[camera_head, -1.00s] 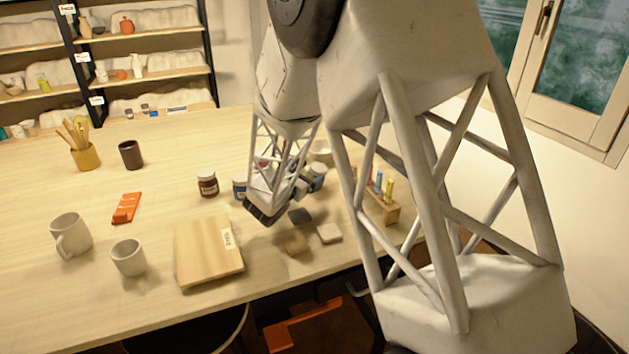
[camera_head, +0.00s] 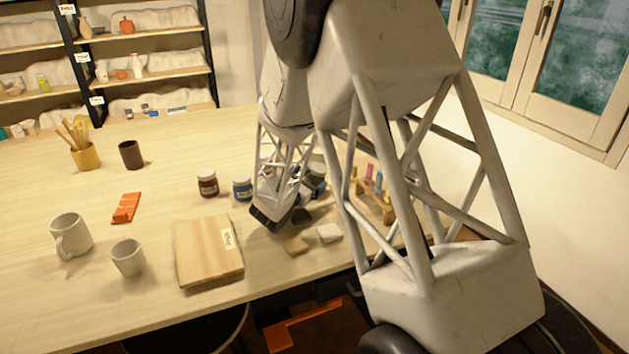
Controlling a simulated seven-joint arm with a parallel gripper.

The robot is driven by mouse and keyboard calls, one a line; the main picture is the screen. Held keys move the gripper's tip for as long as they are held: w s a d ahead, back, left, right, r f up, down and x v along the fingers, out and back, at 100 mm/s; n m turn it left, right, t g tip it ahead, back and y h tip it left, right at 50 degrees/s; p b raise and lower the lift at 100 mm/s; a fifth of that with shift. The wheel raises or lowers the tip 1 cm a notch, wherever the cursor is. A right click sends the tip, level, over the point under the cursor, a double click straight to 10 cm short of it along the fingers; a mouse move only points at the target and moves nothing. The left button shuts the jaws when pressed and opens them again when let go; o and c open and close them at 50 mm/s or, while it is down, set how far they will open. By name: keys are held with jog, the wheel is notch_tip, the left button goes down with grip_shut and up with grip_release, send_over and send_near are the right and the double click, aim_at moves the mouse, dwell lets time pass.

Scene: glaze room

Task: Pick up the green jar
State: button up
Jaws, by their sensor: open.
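My gripper (camera_head: 277,219) hangs low over the table, to the right of the blue-labelled jar and behind the small tiles. Its jaws are open, and I see nothing held between them. A jar that looks dark green (camera_head: 319,182) shows only in part, just right of and behind my gripper. My wrist hides much of it, so I cannot be sure of its colour or whether the gripper touches it.
A red-brown jar (camera_head: 207,184) and a blue jar (camera_head: 242,188) stand left of my gripper. A wooden board (camera_head: 206,252), small tiles (camera_head: 295,245) and a rack of coloured sticks (camera_head: 375,205) are nearby.

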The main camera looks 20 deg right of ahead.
aim_at(313, 174)
jog(key=shift+x, duration=2.8)
jog(key=c, duration=1.2)
jog(key=shift+r, duration=0.15)
jog(key=shift+r, duration=4.9)
